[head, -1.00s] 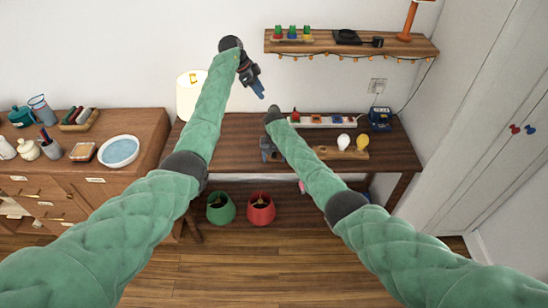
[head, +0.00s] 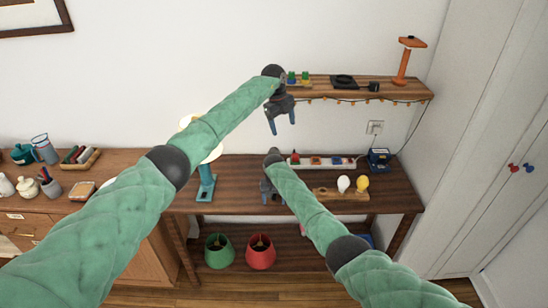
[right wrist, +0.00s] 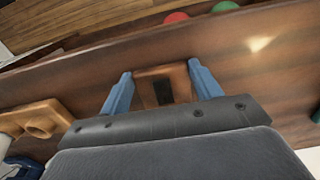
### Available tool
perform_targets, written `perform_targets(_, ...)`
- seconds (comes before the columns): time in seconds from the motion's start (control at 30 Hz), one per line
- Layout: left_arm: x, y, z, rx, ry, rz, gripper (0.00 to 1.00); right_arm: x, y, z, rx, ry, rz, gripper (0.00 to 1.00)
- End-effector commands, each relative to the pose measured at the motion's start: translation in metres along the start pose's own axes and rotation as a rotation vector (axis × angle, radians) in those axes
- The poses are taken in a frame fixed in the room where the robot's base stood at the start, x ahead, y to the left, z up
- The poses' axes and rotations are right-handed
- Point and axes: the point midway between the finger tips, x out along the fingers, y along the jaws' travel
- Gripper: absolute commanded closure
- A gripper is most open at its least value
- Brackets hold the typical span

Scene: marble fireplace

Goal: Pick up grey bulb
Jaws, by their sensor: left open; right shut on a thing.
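The grey bulb (head: 343,183) looks pale and stands on a wooden holder (head: 325,193) on the table, left of a yellow bulb (head: 362,184). My right gripper (head: 268,196) is low over the table, left of the holder and apart from the grey bulb. In the right wrist view my right gripper (right wrist: 163,82) has its blue fingers on either side of a brown wooden block (right wrist: 178,78) with a dark slot, and is shut on it. The holder also shows there at the left (right wrist: 38,118). My left gripper (head: 281,128) is open and empty, in front of the wall shelf's left end.
A power strip (head: 335,163) and a blue box (head: 379,158) stand behind the bulbs. The wall shelf (head: 395,90) hangs above. A teal lamp (head: 206,184) stands at the table's left. Green (head: 218,252) and red (head: 260,252) shades sit below.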

Motion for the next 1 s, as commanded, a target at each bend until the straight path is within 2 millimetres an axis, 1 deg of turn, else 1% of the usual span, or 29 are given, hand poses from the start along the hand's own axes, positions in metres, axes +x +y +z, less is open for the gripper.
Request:
perform_targets(0.1,0.003,0.005,0.005,0.107,-0.035,0.048,0.28,0.000,0.000,0.000,0.000,0.000,0.000,0.76)
perform_targets(0.3,0.011,0.019,0.017,0.252,-0.069,0.121,0.28,0.000,0.000,0.000,0.000,0.000,0.000,0.76)
perform_targets(0.47,0.015,0.028,0.025,0.317,-0.081,0.157,0.28,0.000,0.000,0.000,0.000,0.000,0.000,0.76)
perform_targets(0.67,0.021,0.033,0.029,0.341,-0.084,0.172,0.28,0.000,0.000,0.000,0.000,0.000,0.000,0.76)
perform_targets(0.87,0.045,0.036,0.031,0.340,-0.082,0.171,0.28,0.000,0.000,0.000,0.000,0.000,0.000,0.76)
perform_targets(1.0,0.068,0.040,0.033,0.340,-0.083,0.171,0.28,0.000,0.000,0.000,0.000,0.000,0.000,0.76)
